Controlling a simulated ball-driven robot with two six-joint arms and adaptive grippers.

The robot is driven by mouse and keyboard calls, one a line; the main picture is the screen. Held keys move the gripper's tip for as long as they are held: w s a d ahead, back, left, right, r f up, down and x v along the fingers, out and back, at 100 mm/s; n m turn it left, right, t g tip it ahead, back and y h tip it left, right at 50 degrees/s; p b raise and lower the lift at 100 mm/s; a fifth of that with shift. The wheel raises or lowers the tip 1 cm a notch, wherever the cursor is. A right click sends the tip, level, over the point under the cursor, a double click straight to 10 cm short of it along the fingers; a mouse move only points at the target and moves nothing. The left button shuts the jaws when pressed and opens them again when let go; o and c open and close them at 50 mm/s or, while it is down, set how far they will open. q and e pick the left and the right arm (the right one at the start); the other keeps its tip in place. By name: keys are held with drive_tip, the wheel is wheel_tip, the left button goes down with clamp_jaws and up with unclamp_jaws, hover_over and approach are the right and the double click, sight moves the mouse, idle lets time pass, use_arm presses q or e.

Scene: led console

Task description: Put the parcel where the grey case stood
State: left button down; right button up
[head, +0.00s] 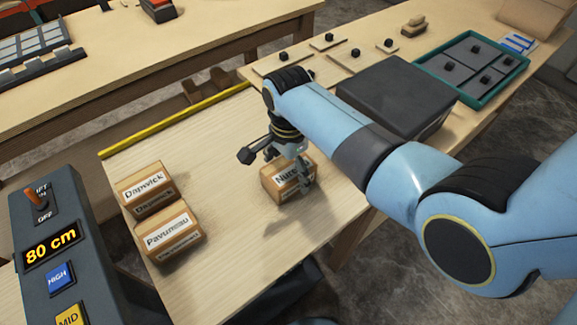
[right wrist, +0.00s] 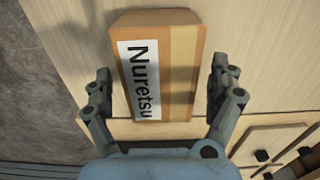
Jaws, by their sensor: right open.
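A cardboard parcel with a white "Nuretsu" label (right wrist: 146,80) lies on the light wooden table; it also shows in the head view (head: 284,186), partly hidden by my right gripper. My right gripper (head: 291,168) is over this parcel. In the right wrist view its fingers (right wrist: 161,88) are open on either side of the parcel, with a gap on both sides. Two more parcels, "Dapwick" (head: 147,188) and one whose label starts "Pavun" (head: 169,235), stand at the left. A dark grey case (head: 392,98) stands behind my right arm. My left gripper is not in view.
A console (head: 50,215) reading "80 cm" is at the left. A yellow strip (head: 170,122) runs along the far table edge. Small boards with black knobs (head: 330,40) and a green-rimmed tray (head: 478,68) lie farther back. Wood between the parcels is clear.

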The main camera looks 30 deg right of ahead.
sight(289, 166)
drive_tip(key=shift+r, duration=0.15)
wheel_tip(289, 166, up, 12)
drive_tip(key=shift+p, duration=0.45)
